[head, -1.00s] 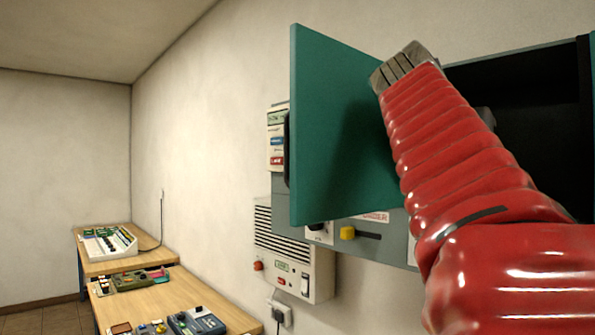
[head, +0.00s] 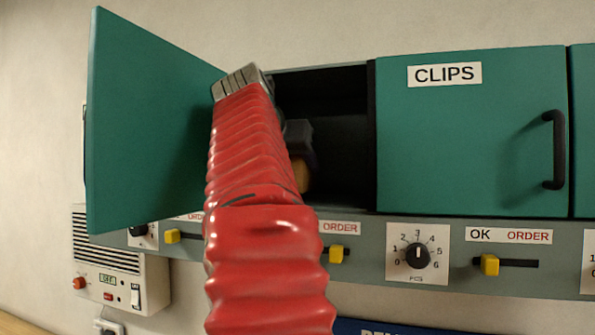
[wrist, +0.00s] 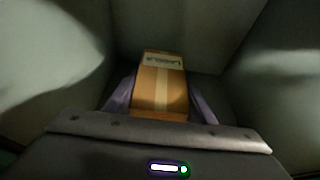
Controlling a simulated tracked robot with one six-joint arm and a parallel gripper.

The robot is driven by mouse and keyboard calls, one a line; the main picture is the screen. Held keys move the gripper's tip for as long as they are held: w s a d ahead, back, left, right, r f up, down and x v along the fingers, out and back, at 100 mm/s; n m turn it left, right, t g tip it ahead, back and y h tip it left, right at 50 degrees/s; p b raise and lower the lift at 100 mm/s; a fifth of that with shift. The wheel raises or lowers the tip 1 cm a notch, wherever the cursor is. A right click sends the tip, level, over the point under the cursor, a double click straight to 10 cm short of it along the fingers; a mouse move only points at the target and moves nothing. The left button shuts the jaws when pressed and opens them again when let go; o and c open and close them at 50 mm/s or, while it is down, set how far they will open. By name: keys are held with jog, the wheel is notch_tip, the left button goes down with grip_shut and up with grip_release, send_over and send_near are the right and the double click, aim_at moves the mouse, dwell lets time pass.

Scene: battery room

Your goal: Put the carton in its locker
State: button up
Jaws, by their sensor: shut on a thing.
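My gripper (wrist: 161,103) is shut on a tan carton (wrist: 160,88) with a pale stripe and a printed label too blurred to read surely. In the wrist view the carton sits between the two purple-grey fingers, with grey walls around it. In the head view only a bit of the carton (head: 302,174) shows beside my red arm, at the mouth of an open dark locker (head: 335,130). My arm hides most of the carton and the locker's left part. Whether the carton touches the locker floor cannot be told. The locker's green door (head: 150,130) stands open to the left.
A shut green locker marked CLIPS (head: 470,135) with a black handle (head: 555,150) is on the right. Below runs a grey panel (head: 360,262) with dials and yellow sliders. A white wall unit (head: 125,275) hangs at lower left.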

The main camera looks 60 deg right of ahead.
jog(key=shift+w+d, duration=0.1)
jog(key=shift+d, duration=0.7)
jog(key=shift+f, duration=0.75)
jog(key=shift+f, duration=0.1)
jog(key=o, duration=1.4)
jog(key=shift+c, duration=0.2)
jog(key=shift+a+r, duration=0.2)
jog(key=shift+a, duration=0.1)
jog(key=v, duration=1.1)
jog(key=shift+a, duration=0.15)
jog(key=shift+r, duration=0.15)
